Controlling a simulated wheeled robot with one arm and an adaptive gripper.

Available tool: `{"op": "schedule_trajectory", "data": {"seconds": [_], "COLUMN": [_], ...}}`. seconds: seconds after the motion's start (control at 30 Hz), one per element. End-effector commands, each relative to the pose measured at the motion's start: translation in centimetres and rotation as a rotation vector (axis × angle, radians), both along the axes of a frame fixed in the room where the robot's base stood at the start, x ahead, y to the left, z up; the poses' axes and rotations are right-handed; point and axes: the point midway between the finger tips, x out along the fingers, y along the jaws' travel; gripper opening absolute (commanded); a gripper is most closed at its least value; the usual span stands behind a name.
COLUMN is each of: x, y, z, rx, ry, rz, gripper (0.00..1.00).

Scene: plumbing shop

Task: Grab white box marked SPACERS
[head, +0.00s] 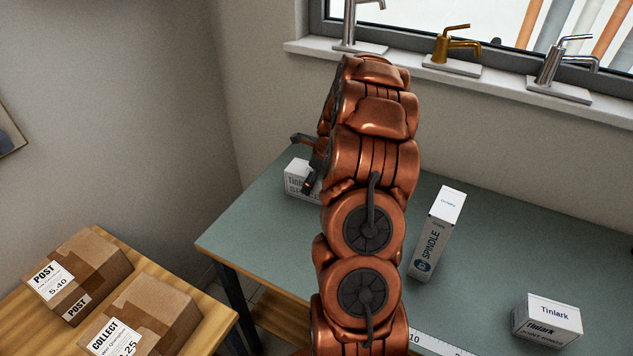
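A small white box (297,180) marked Tinlark stands at the back left of the green-grey table. Its second line of print is too small and partly covered to read. My gripper (303,163) is right at this box, partly hidden behind my copper arm. One dark finger shows above and behind the box and the other in front of its right part, so the fingers stand apart. Whether they touch the box cannot be seen. I read SPACERS on no box.
A tall white SPINDLE box (437,234) stands right of my arm. A ruler strip (438,345) lies at the table's front. Brown POST (98,258) and COLLECT (163,305) parcels sit on a wooden table at left. Taps (455,50) line the windowsill. The table's right middle is clear.

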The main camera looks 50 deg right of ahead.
Motion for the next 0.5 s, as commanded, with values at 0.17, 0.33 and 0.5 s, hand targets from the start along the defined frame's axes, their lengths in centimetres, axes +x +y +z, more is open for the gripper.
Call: {"op": "schedule_trajectory", "data": {"seconds": [0.17, 0.33, 0.5], "x": [-0.02, -0.03, -0.03], "y": [0.01, 0.0, 0.0], "z": [-0.03, -0.02, -0.03], "rx": [0.0, 0.0, 0.0], "ry": [0.0, 0.001, 0.001], "rz": [0.0, 0.0, 0.0], "gripper": [0.91, 0.73, 0.55]}}
